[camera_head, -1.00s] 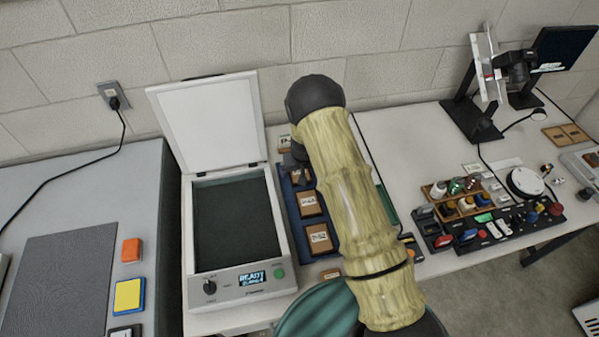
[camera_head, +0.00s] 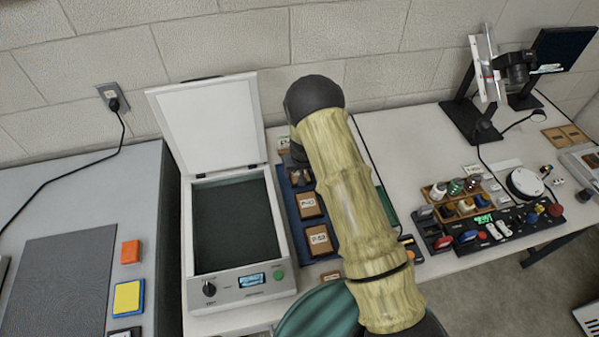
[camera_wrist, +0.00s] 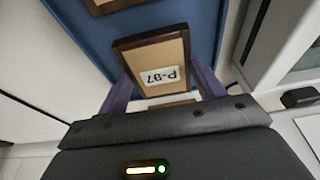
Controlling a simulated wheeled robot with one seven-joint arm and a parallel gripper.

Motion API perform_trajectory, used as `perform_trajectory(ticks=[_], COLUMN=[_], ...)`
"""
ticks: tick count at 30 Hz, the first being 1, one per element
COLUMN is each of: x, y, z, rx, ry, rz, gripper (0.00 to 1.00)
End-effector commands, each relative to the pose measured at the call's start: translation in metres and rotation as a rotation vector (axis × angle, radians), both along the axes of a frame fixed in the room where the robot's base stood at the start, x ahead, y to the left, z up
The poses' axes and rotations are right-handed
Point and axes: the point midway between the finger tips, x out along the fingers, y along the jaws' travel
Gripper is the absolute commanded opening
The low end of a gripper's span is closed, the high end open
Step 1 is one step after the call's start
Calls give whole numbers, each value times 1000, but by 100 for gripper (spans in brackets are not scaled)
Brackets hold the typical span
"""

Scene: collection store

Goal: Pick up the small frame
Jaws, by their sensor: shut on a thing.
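A small brown-rimmed frame with a tan face and a white label (camera_wrist: 152,57) is between the two fingers of my gripper (camera_wrist: 163,88) in the wrist view. The fingers are shut on its sides. The label reads upside down, about "P-87". A blue tray (camera_wrist: 60,22) is behind it; I cannot tell whether the frame is clear of the tray. In the head view my arm hides most of the gripper and the held frame. Two other labelled frames, an upper one (camera_head: 308,206) and a lower one (camera_head: 319,240), lie in the blue tray.
An open scanner (camera_head: 235,225) with its lid up stands left of the tray, close to it. A wall is behind. Small bottles in a wooden rack (camera_head: 462,206) and a black control panel (camera_head: 488,232) are to the right. White tabletop (camera_head: 410,135) is bare behind them.

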Motion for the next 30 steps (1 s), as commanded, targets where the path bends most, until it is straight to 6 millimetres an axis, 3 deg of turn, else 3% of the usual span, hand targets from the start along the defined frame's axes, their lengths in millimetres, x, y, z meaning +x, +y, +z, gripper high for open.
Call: perform_trajectory(ticks=[16, 30], x=[1, 0], y=[1, 0], z=[87, 96], rx=[1, 0], ry=[-3, 0], rz=[1, 1], gripper=[44, 44])
